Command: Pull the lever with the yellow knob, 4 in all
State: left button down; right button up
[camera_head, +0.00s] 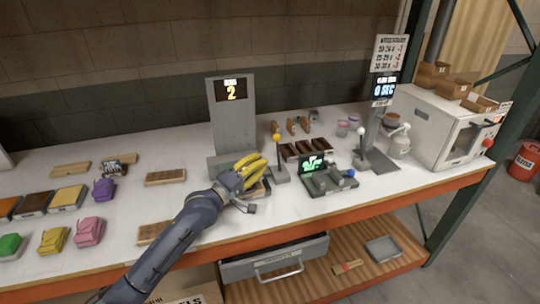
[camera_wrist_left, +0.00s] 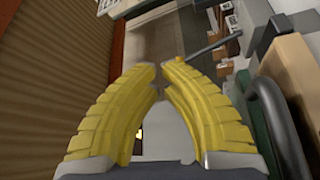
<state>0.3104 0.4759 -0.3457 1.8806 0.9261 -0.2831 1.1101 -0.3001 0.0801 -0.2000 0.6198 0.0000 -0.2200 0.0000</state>
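The lever with the yellow knob (camera_head: 276,137) stands about upright on a small grey base (camera_head: 280,175), in front of a tall grey panel (camera_head: 232,117) whose display (camera_head: 231,91) reads 2. My left gripper (camera_head: 262,163), with yellow ribbed fingers, is just left of the lever, below its knob and apart from it. In the left wrist view the fingertips (camera_wrist_left: 160,75) come together with nothing visible held between them. A thin dark rod (camera_wrist_left: 212,48) shows beyond the right finger there. My right gripper is not in view.
Right of the lever are a grey device with a green screen (camera_head: 312,164) and a white-knobbed lever (camera_head: 361,131). Brown blocks (camera_head: 306,151) lie behind. A white machine (camera_head: 437,125) stands at the right. Colored bags and trays cover the left of the table.

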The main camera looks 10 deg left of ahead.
pick_arm(q)
jog(key=shift+v, duration=1.85)
jog(key=c, duration=2.1)
grip_release()
jog(key=r, duration=0.1)
jog(key=w+r, duration=0.1)
jog(key=r, duration=0.1)
jog(key=w+r, duration=0.1)
jog(key=shift+w+a+r, duration=0.15)
jog(key=shift+a, duration=0.1)
grip_shut()
jog(key=w+a+f+n, duration=0.1)
jog(key=w, duration=0.2)
jog(key=w+a+f+n+g+y, duration=0.1)
jog(key=w+a+n, duration=0.1)
jog(key=w, duration=0.1)
jog(key=w+a+n+g, duration=0.1)
jog(key=w, duration=0.2)
jog(key=shift+w+a+f+n+y, duration=0.25)
jog(key=shift+w+f+n+y, duration=0.05)
jog(key=shift+w+f+n, duration=0.1)
jog(key=shift+f+n, duration=0.3)
